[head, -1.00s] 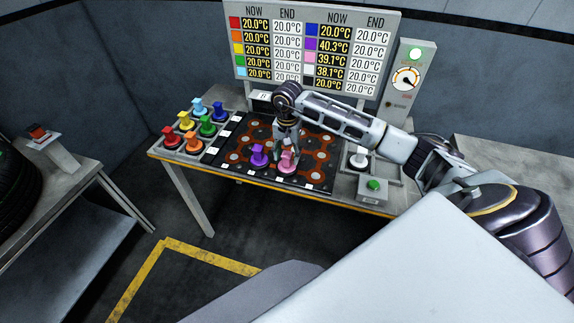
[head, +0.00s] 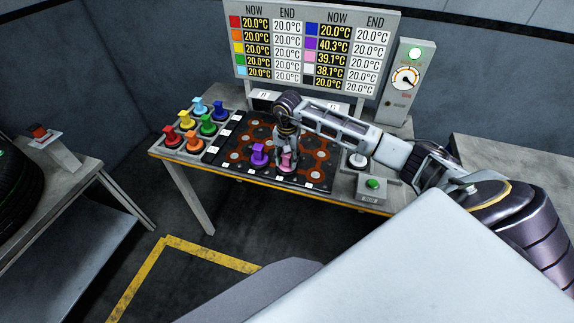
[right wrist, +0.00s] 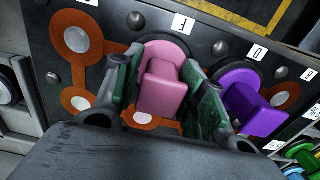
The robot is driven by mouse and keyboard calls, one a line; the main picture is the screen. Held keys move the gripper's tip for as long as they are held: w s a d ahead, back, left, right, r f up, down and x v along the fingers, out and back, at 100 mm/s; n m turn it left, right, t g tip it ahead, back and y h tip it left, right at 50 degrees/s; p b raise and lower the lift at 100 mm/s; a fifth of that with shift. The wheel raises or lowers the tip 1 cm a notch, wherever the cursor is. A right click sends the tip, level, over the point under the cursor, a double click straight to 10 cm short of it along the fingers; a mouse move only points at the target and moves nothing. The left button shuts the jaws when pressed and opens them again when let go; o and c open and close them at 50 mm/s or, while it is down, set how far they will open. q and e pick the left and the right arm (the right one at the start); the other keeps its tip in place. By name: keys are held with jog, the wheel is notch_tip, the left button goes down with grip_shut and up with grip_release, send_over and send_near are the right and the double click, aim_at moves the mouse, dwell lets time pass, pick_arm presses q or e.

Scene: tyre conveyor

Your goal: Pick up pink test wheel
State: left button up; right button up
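The pink test wheel (head: 287,167) stands upright on the dark board with its orange pattern, near the front edge. The right wrist view shows its square handle and round base (right wrist: 163,90). My right gripper (head: 287,151) points down over it. In the right wrist view my right gripper (right wrist: 167,85) is open, with one green-padded finger on each side of the pink handle. A small gap shows beside the handle, so the fingers do not appear closed on it. My left gripper is not in view.
A purple wheel (head: 259,155) stands close by on the left; it also shows in the right wrist view (right wrist: 250,105). A white wheel (head: 358,159) and a green button (head: 373,184) are at the right. Several coloured wheels fill the rack at the left.

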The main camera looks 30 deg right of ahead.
grip_shut()
jog(key=shift+r, duration=0.1)
jog(key=shift+r+b, duration=1.05)
jog(key=shift+r, duration=3.9)
